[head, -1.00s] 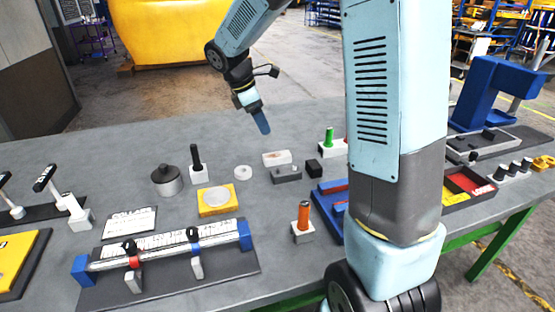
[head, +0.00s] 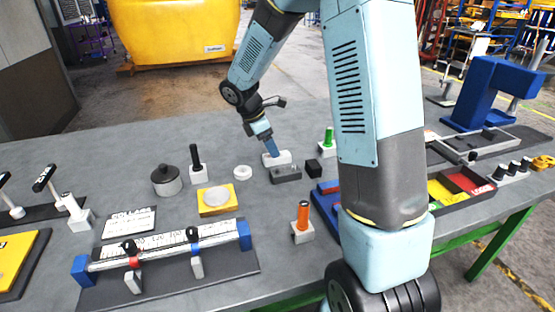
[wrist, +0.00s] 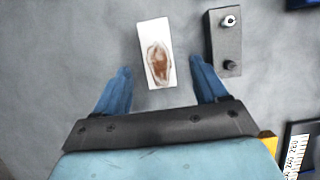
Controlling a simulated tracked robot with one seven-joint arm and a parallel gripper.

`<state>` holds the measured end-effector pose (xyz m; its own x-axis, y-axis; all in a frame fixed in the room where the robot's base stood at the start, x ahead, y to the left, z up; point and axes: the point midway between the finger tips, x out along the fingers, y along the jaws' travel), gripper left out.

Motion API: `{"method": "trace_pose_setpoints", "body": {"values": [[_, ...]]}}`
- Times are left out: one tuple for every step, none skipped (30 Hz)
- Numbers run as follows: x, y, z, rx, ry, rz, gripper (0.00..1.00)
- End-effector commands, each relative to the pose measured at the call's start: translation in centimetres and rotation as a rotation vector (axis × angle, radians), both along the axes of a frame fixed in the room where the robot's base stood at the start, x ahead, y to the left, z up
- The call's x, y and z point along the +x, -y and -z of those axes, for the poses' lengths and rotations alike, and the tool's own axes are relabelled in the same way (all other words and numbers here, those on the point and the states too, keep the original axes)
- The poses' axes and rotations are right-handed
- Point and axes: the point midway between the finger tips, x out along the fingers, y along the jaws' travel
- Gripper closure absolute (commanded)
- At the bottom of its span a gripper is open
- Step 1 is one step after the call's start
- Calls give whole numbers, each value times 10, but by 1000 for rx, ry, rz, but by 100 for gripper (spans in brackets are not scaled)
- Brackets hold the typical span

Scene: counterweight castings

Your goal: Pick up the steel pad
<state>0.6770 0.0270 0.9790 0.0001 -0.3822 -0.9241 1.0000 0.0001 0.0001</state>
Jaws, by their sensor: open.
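A pale rectangular block with a brown, rust-like patch on top, which I take to be the steel pad (wrist: 156,50), lies flat on the grey table. In the head view the pad (head: 284,157) is partly covered by my gripper (head: 271,148). In the wrist view my gripper (wrist: 160,68) is open, with a blue finger on either side of the pad's near half. Gaps show between the pad and both fingers, and nothing is held. The height of the fingertips over the table is hard to tell.
A dark grey block with two studs (wrist: 224,42) lies close to the right finger; it also shows in the head view (head: 286,175). A small black block (head: 314,168) and a green-handled piece (head: 328,145) stand to the right. The table behind is clear.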

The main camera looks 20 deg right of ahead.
Motion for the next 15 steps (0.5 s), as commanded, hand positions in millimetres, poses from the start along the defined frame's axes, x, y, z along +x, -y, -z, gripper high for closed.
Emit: {"method": "trace_pose_setpoints", "body": {"values": [[0,2,4,0,-2,1,28],[1,3,7,0,-2,1,28],[1,5,11,-1,-3,1,28],[1,6,14,-1,-3,1,28],[2,8,19,-1,-3,1,28],[2,10,24,0,-4,1,28],[3,12,28,-1,-4,1,28],[3,14,32,-1,-4,1,28],[3,16,36,-1,-3,0,28],[3,17,39,-1,-3,1,28],[3,18,42,-1,-3,1,28],[3,18,44,-1,-2,2,28],[3,19,44,-1,-1,2,28],[3,19,45,-1,-1,1,28],[3,19,45,0,-1,1,28]]}}
